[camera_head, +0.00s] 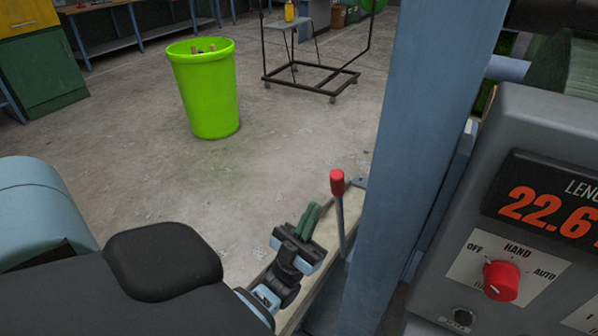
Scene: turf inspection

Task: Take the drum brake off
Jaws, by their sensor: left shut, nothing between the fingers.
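A lever with a red knob (338,183) stands nearly upright beside the blue post, on a narrow ledge at the lower middle; I take it for the drum brake lever. Its grey shaft shows below the knob. My left gripper (312,212) is just left of the lever, with its green fingers shut and empty. The fingers point up and slightly right, a little below the knob's height in the picture. There appears to be a small gap between fingers and shaft. My right gripper is not in view.
A thick blue post (405,150) rises right of the lever. A grey control panel (540,140) with a red numeric display and a red OFF/HAND/AUTO knob (501,281) fills the right. A green bin (207,95) and a wheeled black frame (310,82) stand beyond on open concrete floor.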

